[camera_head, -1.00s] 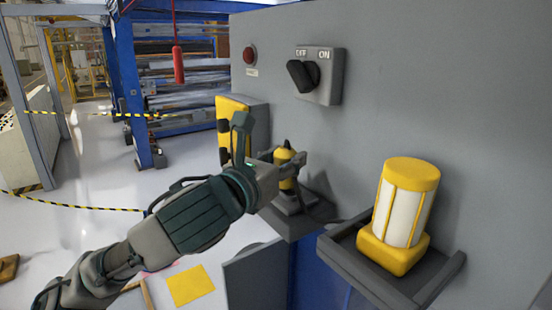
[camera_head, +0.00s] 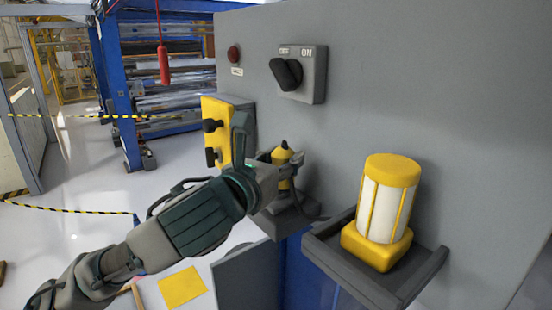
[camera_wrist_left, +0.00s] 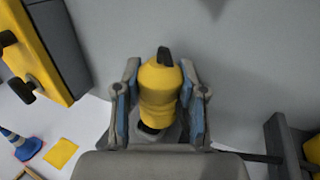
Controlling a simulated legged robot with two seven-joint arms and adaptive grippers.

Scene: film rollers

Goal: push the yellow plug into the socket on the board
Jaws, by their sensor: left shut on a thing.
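The yellow plug (camera_head: 282,168) has a dark tip and stands upright in the left gripper. My left gripper (camera_head: 273,168) is shut on it; in the left wrist view the plug (camera_wrist_left: 160,90) sits between the two fingers (camera_wrist_left: 160,103). The plug is over a small dark shelf (camera_head: 279,226); whether its base touches the shelf is hidden by my gripper. A yellow board (camera_head: 221,115) with black round fittings is on the wall left of the plug; it also shows in the left wrist view (camera_wrist_left: 28,48). I cannot make out a socket opening. My right gripper is out of view.
A yellow and white lamp-like cylinder (camera_head: 384,208) stands in a dark tray (camera_head: 345,272) at the right. A switch (camera_head: 301,74) and red button (camera_head: 234,54) are on the grey wall above. A dark cable (camera_wrist_left: 247,156) runs right from the plug area.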

